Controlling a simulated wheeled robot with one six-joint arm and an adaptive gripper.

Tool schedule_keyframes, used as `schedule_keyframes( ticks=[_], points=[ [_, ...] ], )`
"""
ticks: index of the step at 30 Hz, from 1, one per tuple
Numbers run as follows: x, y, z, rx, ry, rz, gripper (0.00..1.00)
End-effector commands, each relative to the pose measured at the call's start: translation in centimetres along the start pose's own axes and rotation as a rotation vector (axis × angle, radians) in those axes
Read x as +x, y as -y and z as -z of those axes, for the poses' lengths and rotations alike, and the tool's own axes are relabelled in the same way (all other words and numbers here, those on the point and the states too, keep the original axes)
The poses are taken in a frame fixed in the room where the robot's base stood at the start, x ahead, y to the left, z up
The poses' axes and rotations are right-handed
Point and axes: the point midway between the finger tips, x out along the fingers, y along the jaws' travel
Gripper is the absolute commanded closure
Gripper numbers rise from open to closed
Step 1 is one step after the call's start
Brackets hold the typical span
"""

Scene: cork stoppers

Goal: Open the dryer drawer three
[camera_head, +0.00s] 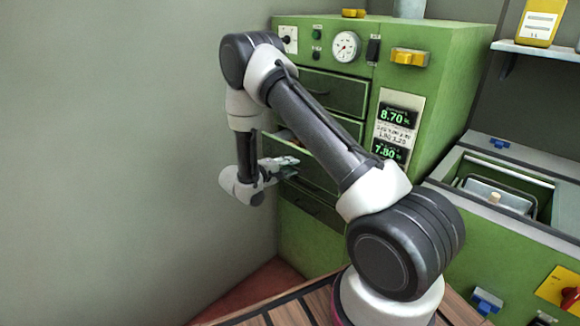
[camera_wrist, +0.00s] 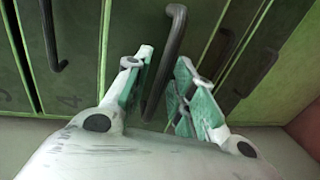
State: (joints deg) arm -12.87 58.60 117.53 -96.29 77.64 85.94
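The green dryer cabinet (camera_head: 430,75) stands at the back with a stack of drawers in its left front. Its upper drawer (camera_head: 335,91) shows clearly; the middle ones are partly behind my arm. My gripper (camera_head: 288,165) is at the middle drawers. In the wrist view my gripper (camera_wrist: 160,95) is open, with a dark bar handle (camera_wrist: 168,55) between its two fingers. I cannot tell whether the fingers touch it. The drawer beside it, to the left, bears a faint 4 (camera_wrist: 70,101). The number on the drawer with the handle between my fingers is hidden.
A grey wall (camera_head: 120,150) stands close on the left. Another dark handle (camera_wrist: 50,40) shows left of my fingers. A gauge (camera_head: 346,46) and digital display (camera_head: 397,117) are on the cabinet. A green bin unit (camera_head: 480,245) stands at the right.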

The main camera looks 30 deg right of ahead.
Motion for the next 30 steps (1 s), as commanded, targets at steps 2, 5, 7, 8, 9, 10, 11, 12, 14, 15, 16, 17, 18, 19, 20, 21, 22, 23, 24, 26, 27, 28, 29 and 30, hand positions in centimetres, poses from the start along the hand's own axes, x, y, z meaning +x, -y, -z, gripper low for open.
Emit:
schedule_keyframes(
  ticks=[2,5,7,8,9,10,11,12,14,15,16,17,18,19,20,21,22,23,24,26,27,28,29,30],
  points=[
    [0.0,0.0,0.0,0.0,0.0,0.0,0.68],
    [0.0,0.0,0.0,0.0,0.001,0.0,0.68],
    [0.0,0.0,0.0,0.0,0.001,0.0,0.68],
    [0.0,0.0,0.0,0.0,0.001,0.0,0.68],
    [-0.1,0.0,0.0,0.0,0.0,0.0,0.68],
    [-0.2,0.0,0.0,0.0,0.0,0.0,0.68],
    [-0.4,0.0,0.1,0.0,-0.001,0.0,0.68],
    [-0.8,0.0,0.1,0.0,-0.003,-0.001,0.68],
    [-1.7,0.0,0.1,-0.001,-0.003,-0.001,0.68],
    [-2.5,0.0,0.1,-0.001,-0.004,-0.001,0.68],
    [-3.1,0.0,0.1,-0.001,-0.004,-0.001,0.68],
    [-3.8,0.0,0.1,-0.001,-0.005,-0.001,0.68],
    [-4.7,0.0,0.1,-0.001,-0.005,-0.001,0.68],
    [-5.5,0.0,0.1,-0.001,-0.006,-0.001,0.68],
    [-6.1,0.0,0.1,0.0,-0.005,-0.001,0.68],
    [-7.1,0.0,0.2,0.0,-0.006,0.0,0.68],
    [-7.7,0.0,0.1,0.001,-0.005,0.0,0.68],
    [-8.3,0.0,0.1,0.001,-0.005,0.0,0.68],
    [-9.1,0.0,0.1,0.001,-0.004,0.0,0.68],
    [-10.1,0.0,0.1,0.0,-0.003,0.0,0.68],
    [-10.6,0.1,0.1,0.0,-0.003,0.0,0.68],
    [-11.0,0.1,0.1,0.0,-0.003,0.0,0.68],
    [-11.2,0.0,0.1,0.0,-0.002,0.0,0.68],
    [-11.6,0.0,0.1,0.0,-0.001,0.0,0.68]
  ],
)
